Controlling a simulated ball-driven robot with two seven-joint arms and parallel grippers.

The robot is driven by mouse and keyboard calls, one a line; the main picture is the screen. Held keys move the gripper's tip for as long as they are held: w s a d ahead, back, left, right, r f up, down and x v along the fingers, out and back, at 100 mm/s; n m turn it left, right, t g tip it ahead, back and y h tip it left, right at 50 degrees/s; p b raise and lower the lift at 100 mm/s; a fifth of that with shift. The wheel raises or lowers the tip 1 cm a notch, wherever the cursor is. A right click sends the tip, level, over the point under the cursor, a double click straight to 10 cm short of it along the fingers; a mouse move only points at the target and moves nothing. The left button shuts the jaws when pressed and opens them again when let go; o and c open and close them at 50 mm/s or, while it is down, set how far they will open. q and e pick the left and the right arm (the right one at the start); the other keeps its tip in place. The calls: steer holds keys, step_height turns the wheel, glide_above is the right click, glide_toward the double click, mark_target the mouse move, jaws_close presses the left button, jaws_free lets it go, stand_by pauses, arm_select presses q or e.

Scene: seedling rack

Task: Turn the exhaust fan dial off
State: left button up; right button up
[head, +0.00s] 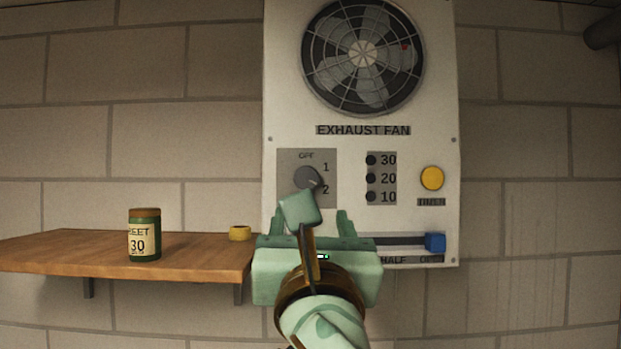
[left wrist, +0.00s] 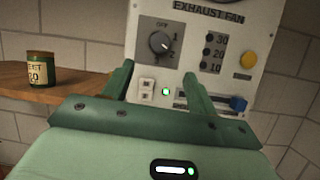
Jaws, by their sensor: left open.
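The exhaust fan dial (head: 307,177) is a round dark grey knob on a grey plate marked OFF, 1 and 2. Its light pointer mark faces lower right, towards the 2, and this also shows on the dial in the left wrist view (left wrist: 160,43). My left gripper (head: 311,216) is open and empty, in front of the panel and below the dial. In the left wrist view its two fingers (left wrist: 158,68) stand apart, with the dial above and between them. They appear clear of the dial. My right gripper is in neither view.
The white panel (head: 390,230) carries a fan (head: 363,55), a yellow timer button (head: 431,178), several dark indicators marked 30, 20 and 10, and a blue slider (head: 435,242). A wooden shelf (head: 60,250) at left holds a green jar (head: 144,238) and a yellow ring (head: 240,232).

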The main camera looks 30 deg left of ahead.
mark_target(307, 183)
arm_select(q)
steer(key=p+x, duration=0.3)
steer(key=x, duration=0.7)
steer(key=shift+w+a+r, duration=0.2)
steer(key=shift+a+r, duration=0.05)
steer(key=shift+w+a, duration=0.2)
steer(key=shift+w, duration=0.15)
steer(key=c, duration=1)
